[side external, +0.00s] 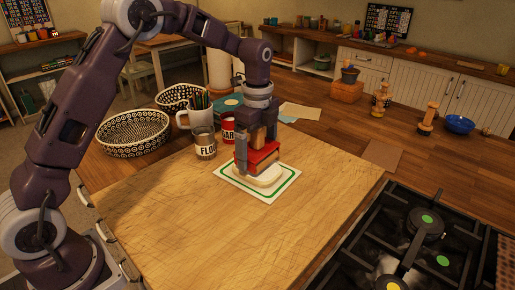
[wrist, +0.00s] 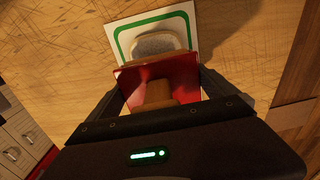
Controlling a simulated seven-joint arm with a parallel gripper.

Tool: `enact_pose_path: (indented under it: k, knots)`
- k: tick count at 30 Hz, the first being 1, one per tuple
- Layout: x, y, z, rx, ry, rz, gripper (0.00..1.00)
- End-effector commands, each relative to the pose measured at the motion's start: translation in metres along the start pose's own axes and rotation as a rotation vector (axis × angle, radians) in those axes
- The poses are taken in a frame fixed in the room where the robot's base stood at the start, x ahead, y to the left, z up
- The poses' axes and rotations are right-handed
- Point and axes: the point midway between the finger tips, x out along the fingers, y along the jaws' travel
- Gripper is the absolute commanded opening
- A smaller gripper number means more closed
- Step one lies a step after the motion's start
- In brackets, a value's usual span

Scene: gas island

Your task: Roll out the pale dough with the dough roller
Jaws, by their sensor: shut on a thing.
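My gripper (side external: 257,156) is shut on the dough roller (side external: 263,158), a red piece with wooden parts. In the wrist view the dough roller (wrist: 185,75) shows its red face and a brown wooden handle between the fingers. The pale dough (side external: 270,183) lies as a low, rounded slab on a white mat (side external: 287,181) with a green border. The roller is right over the dough, and its lower edge looks close to or on it; contact cannot be told. In the wrist view the dough (wrist: 158,43) shows just beyond the roller, partly hidden by it.
The mat lies on a large wooden board (side external: 190,215). A stove (side external: 400,245) is at the front right. The board's front is clear.

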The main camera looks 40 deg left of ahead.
Motion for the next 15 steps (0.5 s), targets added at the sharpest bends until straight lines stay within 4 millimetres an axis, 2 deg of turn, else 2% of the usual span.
enact_pose_path:
  k: [15]
  knots:
    - [0.0076, -0.0002, 0.0000, 0.000, 0.000, -0.001, 0.40]
